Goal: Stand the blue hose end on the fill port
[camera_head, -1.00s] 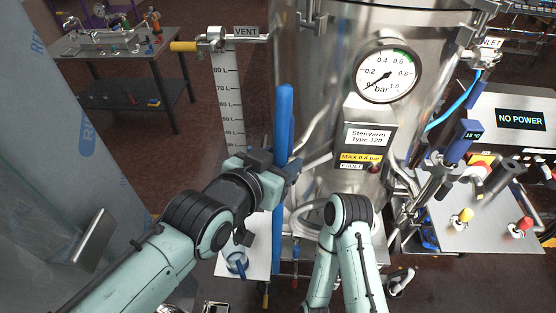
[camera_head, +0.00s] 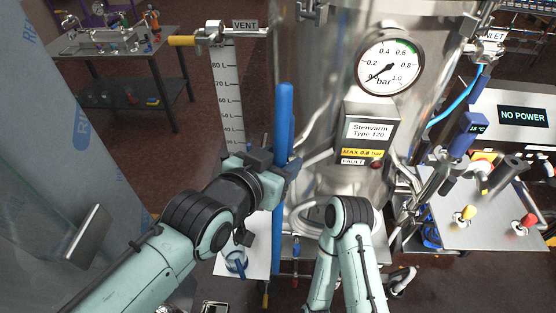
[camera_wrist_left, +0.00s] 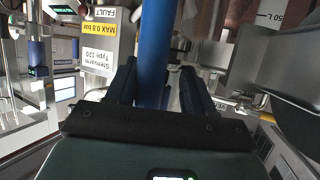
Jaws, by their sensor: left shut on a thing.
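My left gripper (camera_head: 278,168) is shut on the blue hose (camera_head: 284,120), which stands about upright in front of the steel tank (camera_head: 330,75). In the left wrist view the hose (camera_wrist_left: 157,45) runs between the two fingers of the left gripper (camera_wrist_left: 158,88). I cannot pick out the fill port for sure in either view. My right arm shows at the lower middle, but its gripper is not visible.
The tank carries a pressure gauge (camera_head: 389,67) and a label box (camera_head: 369,130). A level scale (camera_head: 226,95) hangs below the VENT pipe. A white sheet (camera_head: 258,247) lies below the gripper. A steel panel with valves (camera_head: 490,215) is at right, a wrapped panel (camera_head: 60,130) at left.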

